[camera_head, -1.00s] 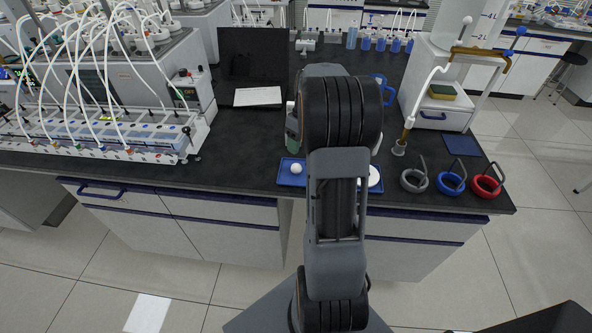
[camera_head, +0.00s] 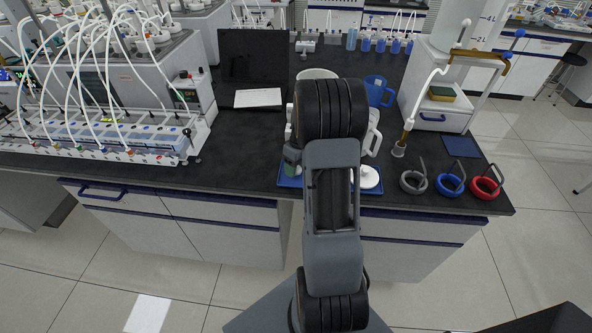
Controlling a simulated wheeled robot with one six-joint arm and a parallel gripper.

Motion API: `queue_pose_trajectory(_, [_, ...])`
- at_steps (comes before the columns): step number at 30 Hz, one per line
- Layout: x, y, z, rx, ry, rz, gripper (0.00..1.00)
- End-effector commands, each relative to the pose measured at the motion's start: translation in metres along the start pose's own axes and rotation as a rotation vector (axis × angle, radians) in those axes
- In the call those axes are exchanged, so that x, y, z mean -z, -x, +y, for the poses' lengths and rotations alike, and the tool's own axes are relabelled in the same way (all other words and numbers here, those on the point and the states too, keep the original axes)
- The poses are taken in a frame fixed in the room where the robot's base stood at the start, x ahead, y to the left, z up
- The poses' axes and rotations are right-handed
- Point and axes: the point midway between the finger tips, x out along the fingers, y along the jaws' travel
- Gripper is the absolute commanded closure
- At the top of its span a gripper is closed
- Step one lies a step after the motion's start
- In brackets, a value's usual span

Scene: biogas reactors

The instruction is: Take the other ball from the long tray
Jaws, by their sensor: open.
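The long blue tray (camera_head: 289,182) lies at the front edge of the dark bench. My arm crosses in front of it and hides its middle. A white round piece with a small raised top (camera_head: 368,177) shows at the tray's right end. Part of my gripper (camera_head: 291,164) shows left of my arm, low over the tray's left end. Its fingertips are not clearly visible. No ball shows at this moment; the tray's left end, where a white ball lay, is largely covered by my gripper and arm.
A blue jug (camera_head: 378,92) and a white handled vessel (camera_head: 372,132) stand behind. A tubed rack (camera_head: 100,138) stands left. Bare bench lies between rack and tray.

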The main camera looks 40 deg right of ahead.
Motion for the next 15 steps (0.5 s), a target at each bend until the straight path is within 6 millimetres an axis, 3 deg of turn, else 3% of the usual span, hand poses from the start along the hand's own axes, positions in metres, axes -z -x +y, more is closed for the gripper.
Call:
queue_pose_trajectory(4, [0.0001, 0.0001, -0.0001, 0.000, 0.000, 0.000, 0.48])
queue_pose_trajectory(15, [0.0001, 0.0005, -0.0001, 0.000, 0.000, 0.000, 0.84])
